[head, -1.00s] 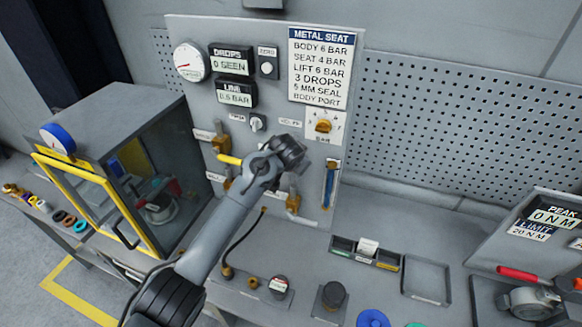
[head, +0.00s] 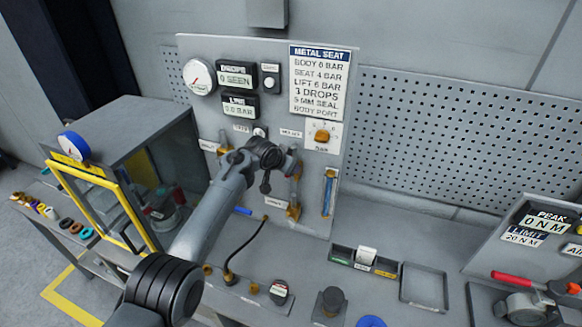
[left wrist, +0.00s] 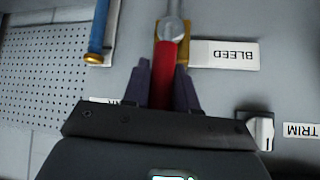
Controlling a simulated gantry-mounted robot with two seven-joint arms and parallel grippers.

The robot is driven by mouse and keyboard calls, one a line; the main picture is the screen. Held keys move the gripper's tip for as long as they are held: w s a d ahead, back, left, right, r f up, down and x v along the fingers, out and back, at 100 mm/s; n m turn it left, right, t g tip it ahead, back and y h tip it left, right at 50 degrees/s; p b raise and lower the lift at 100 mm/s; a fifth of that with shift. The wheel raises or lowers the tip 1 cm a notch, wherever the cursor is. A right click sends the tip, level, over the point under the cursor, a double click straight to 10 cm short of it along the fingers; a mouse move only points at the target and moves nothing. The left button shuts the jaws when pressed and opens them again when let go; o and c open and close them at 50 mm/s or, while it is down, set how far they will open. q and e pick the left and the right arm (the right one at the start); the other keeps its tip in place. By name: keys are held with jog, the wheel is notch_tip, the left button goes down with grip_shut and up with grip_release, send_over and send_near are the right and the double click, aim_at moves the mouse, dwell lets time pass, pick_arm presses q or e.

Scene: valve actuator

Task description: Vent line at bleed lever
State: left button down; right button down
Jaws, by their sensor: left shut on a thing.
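My left gripper (head: 266,184) is in front of the upright test panel (head: 340,52), at its lower middle. In the left wrist view my left gripper (left wrist: 161,88) is shut on the red handle of the bleed lever (left wrist: 166,66). The handle lies between the two dark fingers, its metal end reaching past them. A white BLEED label (left wrist: 224,55) is beside it. In the head view the arm and gripper hide the lever. The LINE display (head: 239,106) appears to read near 0.0 BAR, though blurred. A round dial gauge (head: 199,77) is at upper left. My right gripper is not visible.
A grey cabinet (head: 140,112) with a yellow-framed open door (head: 90,170) stands at left. A sectioned tray (head: 364,262) and an empty tray (head: 425,287) lie on the bench. A blue tube (head: 328,192) is right of the gripper. A TRIM knob (left wrist: 260,128) is nearby.

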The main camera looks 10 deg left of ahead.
pick_arm(q)
jog(key=c, duration=1)
grip_release()
jog(key=shift+b+v, duration=0.65)
jog(key=shift+v, duration=4.75)
